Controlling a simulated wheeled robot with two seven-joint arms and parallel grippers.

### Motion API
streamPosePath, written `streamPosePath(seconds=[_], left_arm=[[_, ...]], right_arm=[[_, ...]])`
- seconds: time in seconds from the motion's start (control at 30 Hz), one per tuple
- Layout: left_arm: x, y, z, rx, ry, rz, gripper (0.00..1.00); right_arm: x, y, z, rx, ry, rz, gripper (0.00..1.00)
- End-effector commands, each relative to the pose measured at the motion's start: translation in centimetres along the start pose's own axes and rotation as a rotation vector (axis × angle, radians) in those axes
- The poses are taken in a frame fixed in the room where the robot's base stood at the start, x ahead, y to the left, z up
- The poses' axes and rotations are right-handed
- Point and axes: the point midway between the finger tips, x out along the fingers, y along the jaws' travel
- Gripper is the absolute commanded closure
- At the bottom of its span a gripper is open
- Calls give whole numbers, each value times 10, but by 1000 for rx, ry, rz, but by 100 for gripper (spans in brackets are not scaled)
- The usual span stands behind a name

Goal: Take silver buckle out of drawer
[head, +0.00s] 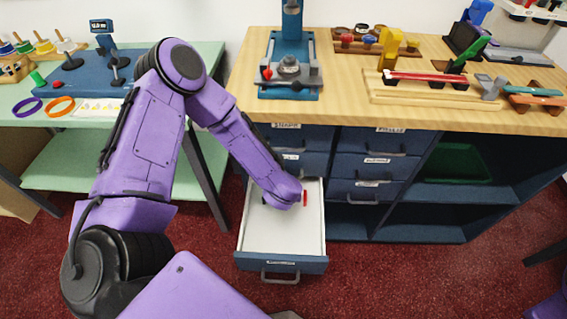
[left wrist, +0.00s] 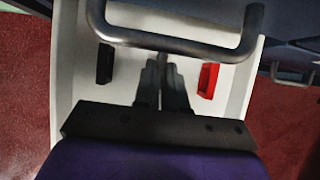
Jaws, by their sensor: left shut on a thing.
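The open drawer (head: 285,240) is pulled out of the blue cabinet, its white inside showing. My left gripper (left wrist: 163,62) reaches down into the drawer, its tips low near the drawer floor. In the head view my purple wrist hides the fingers. In the left wrist view the fingers are close together on a small grey piece, which looks like the silver buckle (left wrist: 163,67), mostly hidden between them. A red piece (left wrist: 208,80) lies right of the fingers and also shows in the head view (head: 305,198). A black piece (left wrist: 105,64) lies to their left. My right gripper is out of view.
A drawer handle (left wrist: 180,45) crosses above the fingers in the left wrist view. Shut drawers (head: 300,138) and the wooden counter (head: 350,115) overhang the drawer's back. A green table (head: 62,165) stands to the left. Red carpet lies clear in front.

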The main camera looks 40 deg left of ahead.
Motion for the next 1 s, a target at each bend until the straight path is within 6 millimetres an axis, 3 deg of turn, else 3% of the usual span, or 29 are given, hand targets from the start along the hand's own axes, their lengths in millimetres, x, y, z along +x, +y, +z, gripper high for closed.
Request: streamPosePath(seconds=[0.27, 0.3, 0.7, 1.0], left_arm=[[-23, 0, -37, 1, 2, -2, 100], [-35, -1, -25, -5, -4, -2, 100], [-124, -1, 25, -4, -3, -3, 100], [-142, 0, 36, -2, 0, 1, 100]], right_arm=[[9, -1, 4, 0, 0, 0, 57], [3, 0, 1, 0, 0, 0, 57], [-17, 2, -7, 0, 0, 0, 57], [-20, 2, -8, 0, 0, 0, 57]])
